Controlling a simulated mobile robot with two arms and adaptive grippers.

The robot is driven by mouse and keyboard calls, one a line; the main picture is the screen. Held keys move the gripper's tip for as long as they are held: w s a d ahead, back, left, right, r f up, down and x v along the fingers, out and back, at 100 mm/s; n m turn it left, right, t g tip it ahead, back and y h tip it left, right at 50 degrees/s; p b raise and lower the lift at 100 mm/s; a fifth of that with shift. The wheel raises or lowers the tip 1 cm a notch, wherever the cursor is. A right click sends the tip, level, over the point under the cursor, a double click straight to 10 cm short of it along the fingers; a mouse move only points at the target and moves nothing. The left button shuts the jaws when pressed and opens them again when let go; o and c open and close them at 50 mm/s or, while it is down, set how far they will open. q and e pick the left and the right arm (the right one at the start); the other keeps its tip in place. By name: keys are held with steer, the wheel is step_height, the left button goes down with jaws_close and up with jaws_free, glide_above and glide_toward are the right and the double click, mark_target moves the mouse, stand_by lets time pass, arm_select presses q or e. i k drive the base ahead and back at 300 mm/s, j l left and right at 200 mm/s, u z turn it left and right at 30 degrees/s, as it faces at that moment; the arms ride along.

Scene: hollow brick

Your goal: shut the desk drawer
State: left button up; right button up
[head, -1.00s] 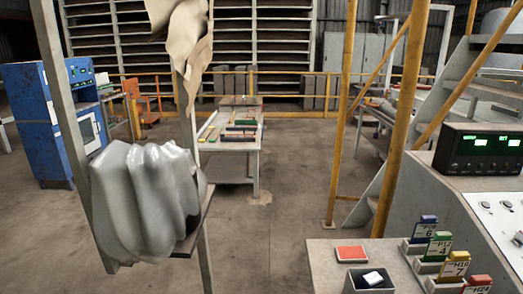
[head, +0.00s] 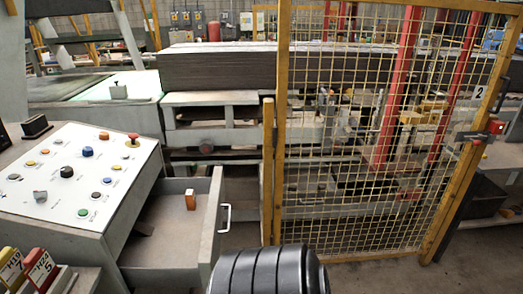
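The desk drawer (head: 206,237) is pulled out from the right side of the grey control desk (head: 62,234) in the head view. It has a white handle (head: 226,217) on its front. A small orange-brown block (head: 190,199) stands inside the drawer, and a dark item lies near its left side. A black ribbed rounded part, which I cannot identify for certain, shows at the bottom centre, close to the drawer's front. No gripper fingers can be made out.
A yellow-framed mesh gate (head: 375,130) stands right of the drawer, with a yellow post (head: 267,170) close to the handle. Buttons cover the desk's sloped top. Numbered tags (head: 40,270) stand at lower left. Stacked dark sheets (head: 225,68) lie behind.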

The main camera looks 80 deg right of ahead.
mark_target(182, 250)
steer(key=l+z, duration=0.2)
steer(key=z, duration=1.85)
steer(key=k+l, duration=0.05)
steer(key=l, duration=0.05)
